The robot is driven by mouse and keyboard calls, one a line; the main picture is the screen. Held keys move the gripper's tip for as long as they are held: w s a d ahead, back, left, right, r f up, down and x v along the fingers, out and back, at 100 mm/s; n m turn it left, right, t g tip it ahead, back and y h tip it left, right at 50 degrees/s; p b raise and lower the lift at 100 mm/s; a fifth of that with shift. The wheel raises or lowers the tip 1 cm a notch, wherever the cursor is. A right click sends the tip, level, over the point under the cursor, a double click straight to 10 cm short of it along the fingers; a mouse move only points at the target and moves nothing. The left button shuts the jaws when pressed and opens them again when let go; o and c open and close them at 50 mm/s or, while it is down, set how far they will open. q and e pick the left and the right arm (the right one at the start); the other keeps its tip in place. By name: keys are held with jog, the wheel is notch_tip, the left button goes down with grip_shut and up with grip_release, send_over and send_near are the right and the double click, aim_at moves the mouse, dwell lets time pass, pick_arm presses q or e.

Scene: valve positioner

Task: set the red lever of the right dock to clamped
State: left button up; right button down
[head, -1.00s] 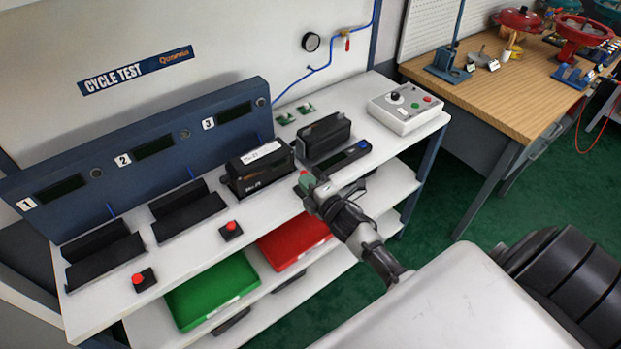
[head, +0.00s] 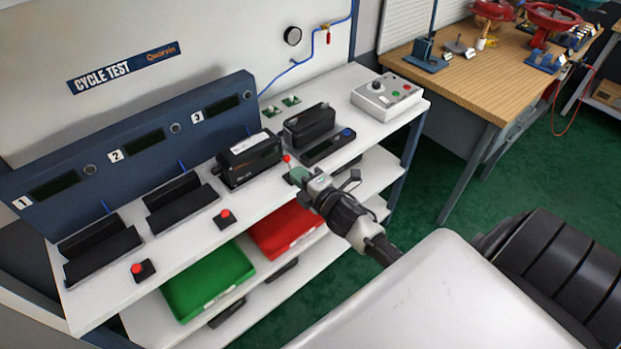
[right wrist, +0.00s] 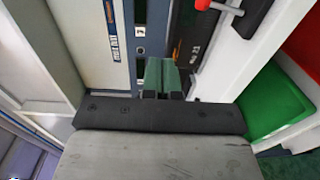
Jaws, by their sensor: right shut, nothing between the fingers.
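The right dock, marked 3, holds a black positioner unit (head: 250,160). A small red knob (head: 287,158), apparently the dock's red lever, shows at its front right, just beyond my right gripper (head: 297,174). My right gripper's green fingers (right wrist: 161,77) are together and empty, apart from the red handle. The lever's base is hidden by the gripper in the head view. My left gripper is out of view.
Docks 1 (head: 102,255) and 2 (head: 182,205) are empty, with red knobs at their fronts. Another black unit (head: 309,125) and a control box (head: 387,97) stand to the right. Green (head: 207,280) and red (head: 288,232) bins sit on the shelf below.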

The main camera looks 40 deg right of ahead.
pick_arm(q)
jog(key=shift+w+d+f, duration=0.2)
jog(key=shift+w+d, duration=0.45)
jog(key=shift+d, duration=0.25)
pick_arm(e)
jog(key=s+r, duration=0.2)
jog(key=s, duration=0.1)
jog(key=s+r, duration=0.1)
jog(key=shift+s+d, duration=0.2)
jog(key=shift+d, duration=0.05)
jog(key=shift+r, duration=0.1)
